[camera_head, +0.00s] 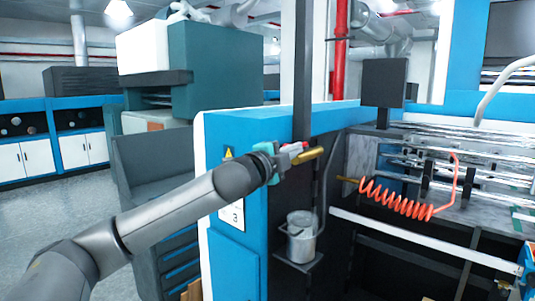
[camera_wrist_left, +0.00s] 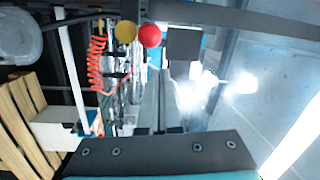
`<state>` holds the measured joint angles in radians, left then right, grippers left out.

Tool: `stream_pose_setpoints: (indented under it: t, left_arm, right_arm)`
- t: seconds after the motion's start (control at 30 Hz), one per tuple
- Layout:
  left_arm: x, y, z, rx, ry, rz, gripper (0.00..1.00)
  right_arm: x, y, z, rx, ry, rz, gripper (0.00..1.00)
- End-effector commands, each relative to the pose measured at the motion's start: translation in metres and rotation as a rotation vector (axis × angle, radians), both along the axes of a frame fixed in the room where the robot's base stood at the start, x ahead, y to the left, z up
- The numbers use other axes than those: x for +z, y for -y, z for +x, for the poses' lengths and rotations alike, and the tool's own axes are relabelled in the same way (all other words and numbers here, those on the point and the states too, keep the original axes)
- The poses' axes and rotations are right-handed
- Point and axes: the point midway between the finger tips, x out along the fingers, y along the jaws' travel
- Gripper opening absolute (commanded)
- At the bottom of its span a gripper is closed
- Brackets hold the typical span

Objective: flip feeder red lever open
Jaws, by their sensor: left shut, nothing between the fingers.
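My right gripper is out of view.
A coiled orange hose (camera_head: 400,198) hangs to the right of the lever. A metal pot (camera_head: 301,238) stands on a small shelf below it. A dark upright post (camera_head: 302,70) rises just above the lever. Open floor (camera_head: 65,205) lies to the left.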

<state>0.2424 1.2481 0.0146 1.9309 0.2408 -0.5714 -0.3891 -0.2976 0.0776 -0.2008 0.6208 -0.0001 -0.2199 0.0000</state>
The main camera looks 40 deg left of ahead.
Motion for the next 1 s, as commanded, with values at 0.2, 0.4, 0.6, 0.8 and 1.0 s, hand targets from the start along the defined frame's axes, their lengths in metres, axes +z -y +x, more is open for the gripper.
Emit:
stream_pose_setpoints:
  t: [0.2,0.4,0.6,0.8,1.0]
  left_arm:
    - [-0.005,-0.006,-0.011,-0.002,-0.003,-0.001,0.00]
    - [-0.005,-0.008,-0.020,-0.009,-0.003,0.000,0.00]
    - [-0.005,-0.012,-0.029,-0.012,-0.002,-0.005,0.00]
    - [-0.006,-0.017,-0.039,-0.011,-0.002,-0.005,0.00]
    - [-0.005,-0.024,-0.054,-0.012,-0.003,-0.008,0.00]
  right_arm:
    - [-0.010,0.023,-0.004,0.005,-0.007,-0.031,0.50]
    - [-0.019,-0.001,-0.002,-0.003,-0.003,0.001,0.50]
    - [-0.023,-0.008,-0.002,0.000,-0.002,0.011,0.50]
    - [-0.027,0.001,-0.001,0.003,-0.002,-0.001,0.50]
    - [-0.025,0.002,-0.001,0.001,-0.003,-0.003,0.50]
